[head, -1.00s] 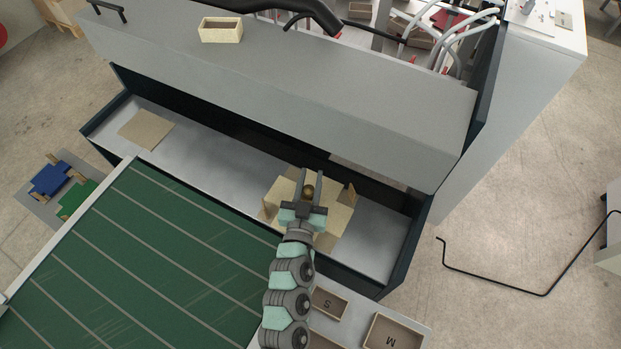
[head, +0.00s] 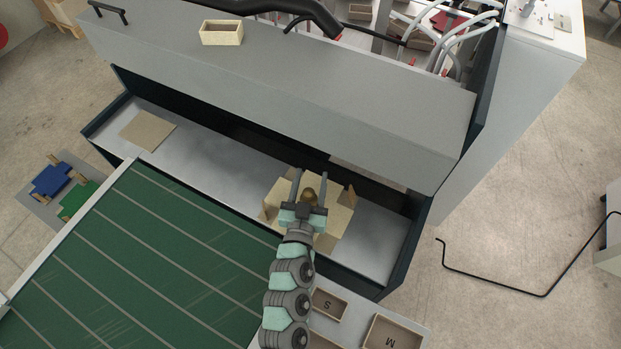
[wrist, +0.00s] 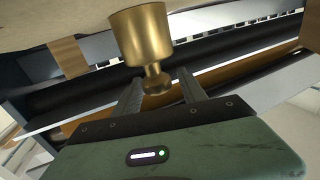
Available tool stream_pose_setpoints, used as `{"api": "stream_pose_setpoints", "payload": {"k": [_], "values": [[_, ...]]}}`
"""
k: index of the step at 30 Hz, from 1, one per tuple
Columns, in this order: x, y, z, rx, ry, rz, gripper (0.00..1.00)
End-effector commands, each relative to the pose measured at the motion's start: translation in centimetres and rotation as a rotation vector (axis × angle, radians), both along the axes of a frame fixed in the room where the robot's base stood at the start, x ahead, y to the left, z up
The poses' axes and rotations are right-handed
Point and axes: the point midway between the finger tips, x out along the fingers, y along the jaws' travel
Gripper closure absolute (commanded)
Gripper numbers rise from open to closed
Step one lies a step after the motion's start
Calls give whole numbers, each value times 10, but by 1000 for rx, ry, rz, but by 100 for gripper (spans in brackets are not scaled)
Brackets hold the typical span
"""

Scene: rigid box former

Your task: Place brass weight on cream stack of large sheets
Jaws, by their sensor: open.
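The brass weight (head: 309,194) is between the spread fingers of my gripper (head: 311,175), over the cream stack of large sheets (head: 338,214). In the wrist view the weight (wrist: 142,35) has a broad body and a narrow knob. Its broad end is against the cream surface (wrist: 45,14) at the top of that picture. My gripper (wrist: 160,76) is open around the knob, with a gap visible on the sides. My gripper and wrist hide part of the stack in the head view.
Wooden uprights (head: 349,195) stand at the stack's edges. The grey hood (head: 280,90) rises behind the shelf, with a small cream box (head: 221,38) on it. A brown sheet (head: 147,131) lies at the shelf's left. The green slatted surface (head: 150,260) is in front.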

Motion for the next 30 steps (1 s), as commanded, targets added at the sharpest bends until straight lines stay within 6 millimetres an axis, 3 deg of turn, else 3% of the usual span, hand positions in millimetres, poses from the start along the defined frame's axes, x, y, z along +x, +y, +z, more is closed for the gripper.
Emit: {"api": "stream_pose_setpoints", "payload": {"k": [16, 22, 30], "values": [[-98, 17, 2, 2, 0, 0, 51], [-114, 21, 3, 3, 0, 1, 51], [-118, 21, 4, -1, -1, 0, 51]]}}
